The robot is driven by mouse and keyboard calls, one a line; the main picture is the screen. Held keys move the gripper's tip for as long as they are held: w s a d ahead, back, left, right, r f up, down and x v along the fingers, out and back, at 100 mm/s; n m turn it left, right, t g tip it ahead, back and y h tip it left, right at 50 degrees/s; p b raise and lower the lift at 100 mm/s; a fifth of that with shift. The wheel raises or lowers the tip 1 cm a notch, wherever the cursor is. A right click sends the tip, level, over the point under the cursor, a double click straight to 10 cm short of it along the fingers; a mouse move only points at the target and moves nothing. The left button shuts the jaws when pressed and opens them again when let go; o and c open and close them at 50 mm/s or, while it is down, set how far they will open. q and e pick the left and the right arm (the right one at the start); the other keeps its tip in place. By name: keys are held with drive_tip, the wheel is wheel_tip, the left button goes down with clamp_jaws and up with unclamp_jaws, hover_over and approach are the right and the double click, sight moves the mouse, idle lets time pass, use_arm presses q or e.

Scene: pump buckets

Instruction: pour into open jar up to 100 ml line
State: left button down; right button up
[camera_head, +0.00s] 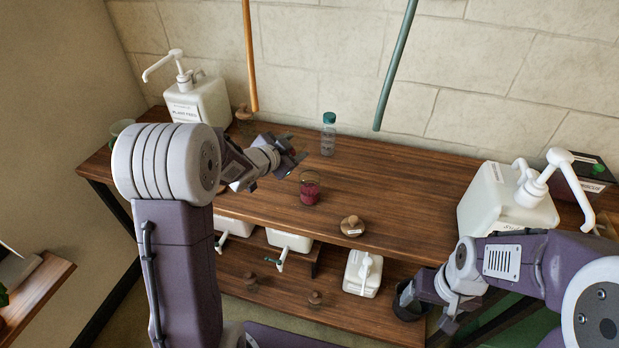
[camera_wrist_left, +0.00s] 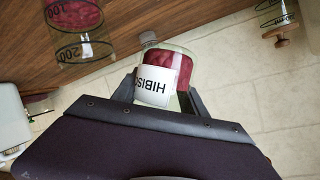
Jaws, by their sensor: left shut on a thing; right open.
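The open jar (camera_head: 309,191) stands on the wooden table with dark red liquid in its lower part. In the left wrist view the jar (camera_wrist_left: 78,48) appears inverted, with 100 and 200 marks; the exact level against the 100 line is hard to read. My left gripper (camera_head: 291,158) is behind and left of the jar in the head view. It is shut on a glass container labelled "HIBIS..." (camera_wrist_left: 154,86) holding red liquid; this container is mostly hidden in the head view. My right gripper (camera_head: 408,300) is open, low at the table's front right.
A wooden lid (camera_head: 352,227) lies right of the jar. A green-capped bottle (camera_head: 328,135) stands behind. White pump containers stand at the left (camera_head: 200,101) and right (camera_head: 497,205). More white containers (camera_head: 362,274) are below. Orange (camera_head: 250,55) and green (camera_head: 396,65) rods hang above.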

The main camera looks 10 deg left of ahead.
sight(289, 136)
use_arm(q)
drive_tip(key=shift+a+r, duration=0.1)
drive_tip(key=shift+r, duration=0.05)
idle(0.3)
wheel_tip(289, 136, up, 4)
drive_tip(key=p, duration=0.4)
drive_tip(key=shift+r+p, duration=0.15)
drive_tip(key=shift+p, duration=0.15)
drive_tip(key=n+h+p, duration=0.2)
drive_tip(key=n+p, duration=0.1)
drive_tip(key=p, duration=0.6)
drive_tip(key=shift+r+g, duration=0.1)
drive_tip(key=shift+g, duration=0.2)
drive_tip(key=shift+n+h+p, duration=0.45)
drive_tip(key=shift+n+h, duration=0.05)
drive_tip(key=shift+f, duration=0.3)
